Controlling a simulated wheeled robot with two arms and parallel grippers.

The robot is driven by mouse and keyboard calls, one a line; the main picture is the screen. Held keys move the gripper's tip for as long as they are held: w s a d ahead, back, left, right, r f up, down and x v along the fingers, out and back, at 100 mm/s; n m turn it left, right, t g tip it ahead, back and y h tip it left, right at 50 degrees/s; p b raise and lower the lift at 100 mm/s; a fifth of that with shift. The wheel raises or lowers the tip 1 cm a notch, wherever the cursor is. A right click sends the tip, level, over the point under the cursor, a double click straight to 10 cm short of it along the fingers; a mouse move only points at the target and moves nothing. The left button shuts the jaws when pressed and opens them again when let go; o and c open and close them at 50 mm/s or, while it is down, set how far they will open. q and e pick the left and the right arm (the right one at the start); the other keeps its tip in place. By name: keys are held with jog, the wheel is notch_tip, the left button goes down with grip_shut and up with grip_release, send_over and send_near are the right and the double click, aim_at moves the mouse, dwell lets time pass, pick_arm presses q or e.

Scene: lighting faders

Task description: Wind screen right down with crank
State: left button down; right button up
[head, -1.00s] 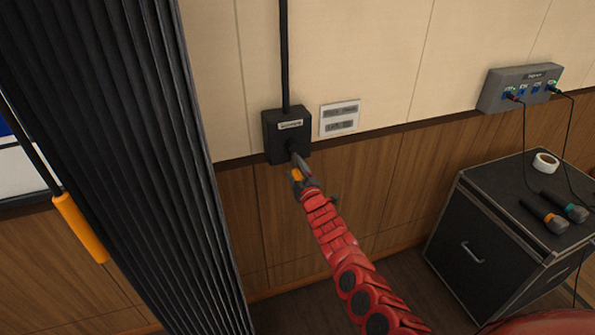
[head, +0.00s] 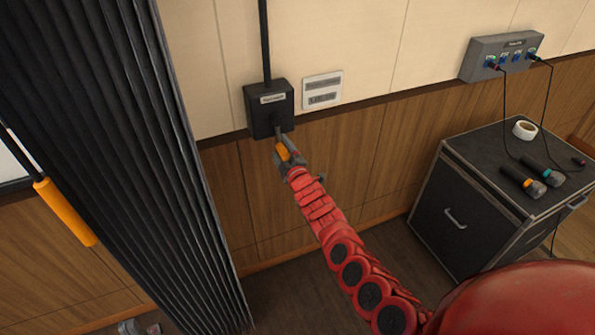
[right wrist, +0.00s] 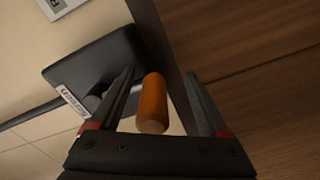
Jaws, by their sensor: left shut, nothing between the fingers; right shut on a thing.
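The black crank box (head: 269,108) is on the wall with a black rod (head: 264,45) rising from it. The crank's orange handle (head: 282,152) hangs just below the box. My right gripper (head: 284,157) is shut on this handle. In the right wrist view the orange handle (right wrist: 153,103) lies between the fingers of my right gripper (right wrist: 162,100), beside the box (right wrist: 95,72). Only a white piece of the screen (head: 12,160) shows at the left edge; the rest is hidden. My left gripper (head: 140,328) is shut and empty, mostly cut off at the bottom left.
A black pleated curtain (head: 130,150) stands left of the box. A rod with an orange grip (head: 64,212) hangs left of it. A black case (head: 470,205) at right holds two microphones and white tape (head: 524,130).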

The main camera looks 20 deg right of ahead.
jog(key=shift+s+a, duration=0.3)
jog(key=shift+s, duration=0.15)
jog(key=s+p, duration=0.1)
jog(key=s+r+p, duration=0.1)
jog(key=s+p, duration=0.1)
jog(key=p, duration=0.1)
jog(key=shift+s+d+r, duration=0.1)
jog(key=shift+s+r, duration=0.2)
jog(key=shift+s, duration=0.05)
jog(key=shift+s+d+f+p, duration=0.15)
jog(key=shift+s+p, duration=0.15)
jog(key=shift+p, duration=0.05)
jog(key=s+p, duration=0.4)
jog(key=shift+s+d+r+p, duration=0.15)
jog(key=shift+s+r+p, duration=0.1)
jog(key=shift+p, duration=0.15)
jog(key=p, duration=0.2)
send_near(287, 158)
jog(key=shift+s+d+f, duration=0.1)
jog(key=shift+d+f, duration=0.15)
jog(key=shift+f, duration=0.15)
